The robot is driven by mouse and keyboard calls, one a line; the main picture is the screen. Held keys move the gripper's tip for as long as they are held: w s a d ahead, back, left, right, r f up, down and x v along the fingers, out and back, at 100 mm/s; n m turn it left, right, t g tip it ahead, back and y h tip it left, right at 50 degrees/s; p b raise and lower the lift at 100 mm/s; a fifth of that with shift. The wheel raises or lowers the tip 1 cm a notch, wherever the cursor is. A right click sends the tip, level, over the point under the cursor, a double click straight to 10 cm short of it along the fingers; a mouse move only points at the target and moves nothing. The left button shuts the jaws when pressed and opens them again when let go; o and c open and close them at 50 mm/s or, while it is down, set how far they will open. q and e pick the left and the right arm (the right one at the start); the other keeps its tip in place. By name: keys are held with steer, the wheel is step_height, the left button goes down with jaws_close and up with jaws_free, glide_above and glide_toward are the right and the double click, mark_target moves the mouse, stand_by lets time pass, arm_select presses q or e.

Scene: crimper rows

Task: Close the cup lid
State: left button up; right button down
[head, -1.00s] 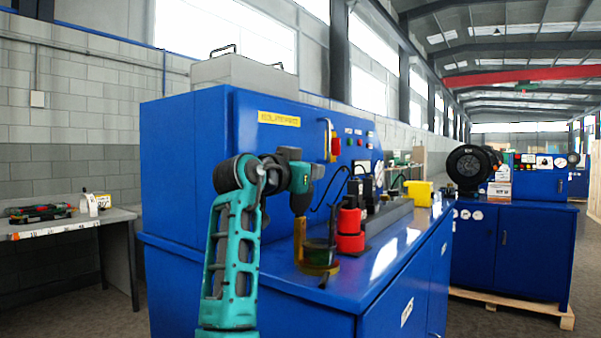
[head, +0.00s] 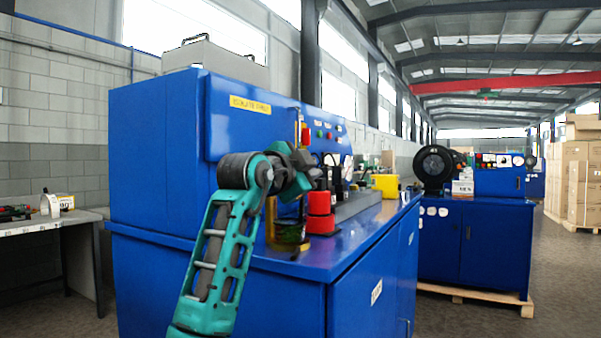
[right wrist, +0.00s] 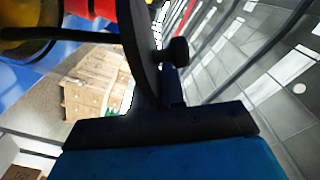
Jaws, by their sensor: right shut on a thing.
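The cup (head: 290,236), an amber vessel with a dark rim, stands on the blue bench top, partly behind my right arm. Its amber side also shows at the upper left of the right wrist view (right wrist: 25,47). My right gripper (head: 303,180) is above the cup, small and partly hidden by its own wrist. In the right wrist view a dark disc with a side knob, which looks like the cup lid (right wrist: 143,50), stands nearly edge-on and meets my gripper's dark finger. The gripper is shut on it. My left gripper is not in view.
A red stacked cylinder (head: 320,212) stands just right of the cup. A yellow block (head: 386,186) sits farther back on the bench (head: 345,238). The blue cabinet (head: 160,155) rises behind my arm. The bench's right front is clear.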

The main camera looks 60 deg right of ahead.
steer(key=f+m+b, duration=0.1)
steer(key=s+f+m+b, duration=0.1)
steer(key=f, duration=0.1)
steer(key=f+m, duration=0.2)
steer(key=shift+s+b, duration=0.35)
steer(key=shift+b, duration=0.05)
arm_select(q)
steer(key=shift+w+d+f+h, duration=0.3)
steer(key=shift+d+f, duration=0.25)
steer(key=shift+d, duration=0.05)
arm_select(e)
steer(key=shift+f, duration=0.15)
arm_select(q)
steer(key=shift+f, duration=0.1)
arm_select(e)
steer(key=shift+d+f, duration=0.1)
steer(key=shift+f, duration=0.1)
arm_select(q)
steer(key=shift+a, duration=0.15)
arm_select(e)
steer(key=c, duration=1.3)
jaws_free()
steer(key=shift+r, duration=0.1)
steer(key=shift+r, duration=0.1)
